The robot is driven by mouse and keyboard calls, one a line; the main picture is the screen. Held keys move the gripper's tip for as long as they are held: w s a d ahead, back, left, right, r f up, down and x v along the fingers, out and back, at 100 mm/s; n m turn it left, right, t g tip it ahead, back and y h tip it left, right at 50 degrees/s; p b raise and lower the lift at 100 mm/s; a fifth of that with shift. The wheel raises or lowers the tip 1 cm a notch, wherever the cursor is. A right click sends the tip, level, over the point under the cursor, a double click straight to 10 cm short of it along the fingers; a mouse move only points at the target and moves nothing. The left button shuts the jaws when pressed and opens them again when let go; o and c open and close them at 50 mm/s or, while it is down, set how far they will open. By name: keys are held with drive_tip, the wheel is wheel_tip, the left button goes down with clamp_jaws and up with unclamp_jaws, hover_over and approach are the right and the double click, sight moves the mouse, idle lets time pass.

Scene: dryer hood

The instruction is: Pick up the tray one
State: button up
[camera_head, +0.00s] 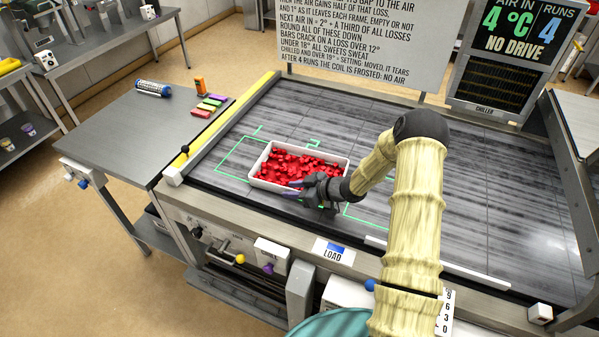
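A white rectangular tray (256,180) filled with small red pieces (298,160) sits on the grey streaked belt surface. It lies across green outlined zones near the front left of the belt. My gripper (297,185) is at the tray's front right side, with its fingers pointing left. The fingers overlap the tray's near rim in this view. I cannot tell whether they touch the rim or are closed on it. My arm hides the belt right of the tray.
A yellow-topped rail (190,152) borders the belt on the left. A steel side table (110,130) holds a blue roll (153,88) and colored blocks (212,103). A text board (365,38) and a display sign (515,40) stand behind. The belt behind the tray is clear.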

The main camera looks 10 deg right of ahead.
drive_tip(key=shift+c, duration=0.4)
clamp_jaws()
drive_tip(key=shift+d, duration=0.1)
idle(1.2)
